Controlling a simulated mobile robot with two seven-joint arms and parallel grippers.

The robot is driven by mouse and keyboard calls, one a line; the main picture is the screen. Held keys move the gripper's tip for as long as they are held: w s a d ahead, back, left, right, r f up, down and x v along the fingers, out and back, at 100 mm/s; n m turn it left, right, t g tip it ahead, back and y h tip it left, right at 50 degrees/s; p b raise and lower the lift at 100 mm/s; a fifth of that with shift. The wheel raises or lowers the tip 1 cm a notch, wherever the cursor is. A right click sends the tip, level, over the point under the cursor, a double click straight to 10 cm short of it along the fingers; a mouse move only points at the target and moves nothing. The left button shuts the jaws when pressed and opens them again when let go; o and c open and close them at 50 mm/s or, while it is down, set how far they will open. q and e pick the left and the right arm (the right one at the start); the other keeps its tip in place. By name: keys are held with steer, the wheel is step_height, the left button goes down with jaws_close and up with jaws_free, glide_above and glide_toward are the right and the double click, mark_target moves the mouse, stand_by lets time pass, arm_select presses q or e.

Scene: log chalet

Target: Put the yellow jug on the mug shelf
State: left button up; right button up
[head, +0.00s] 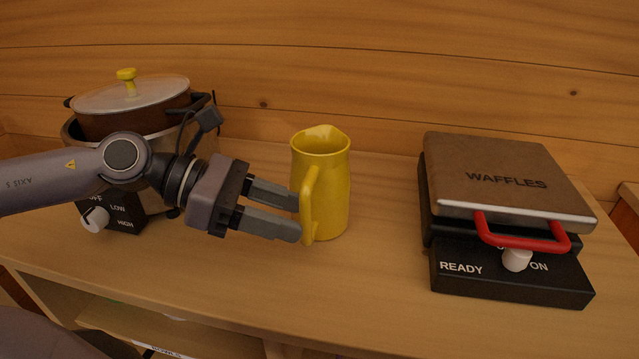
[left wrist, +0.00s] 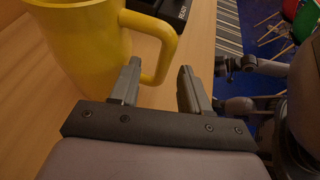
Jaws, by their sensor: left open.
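The yellow jug (head: 332,190) stands upright on the wooden counter, and its handle (head: 309,205) faces my left gripper. My left gripper (head: 297,216) is open and empty, with its fingertips at the handle. In the left wrist view the jug (left wrist: 85,50) fills the upper left. There the handle (left wrist: 167,45) shows between and just beyond the open fingertips (left wrist: 160,70); I cannot tell whether they touch it. The mug shelf cannot be made out; only part of a shelf (head: 130,322) shows below the counter. My right gripper is not clearly seen.
A slow cooker (head: 160,150) with a pot and glass lid stands left, behind my left arm. A waffle maker (head: 505,185) with a red handle stands right. The counter (head: 385,250) is clear between jug and waffle maker. A plank wall (head: 400,70) rises behind.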

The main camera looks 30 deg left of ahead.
mark_target(307, 244)
arm_select(q)
steer(key=shift+d, duration=0.15)
steer(key=shift+p+x, duration=0.7)
steer(key=shift+x, duration=0.15)
steer(key=shift+p+x, duration=0.4)
steer(key=shift+x, duration=1.25)
steer(key=shift+s+f, duration=0.1)
steer(key=shift+f, duration=0.05)
steer(key=c, duration=0.8)
jaws_close()
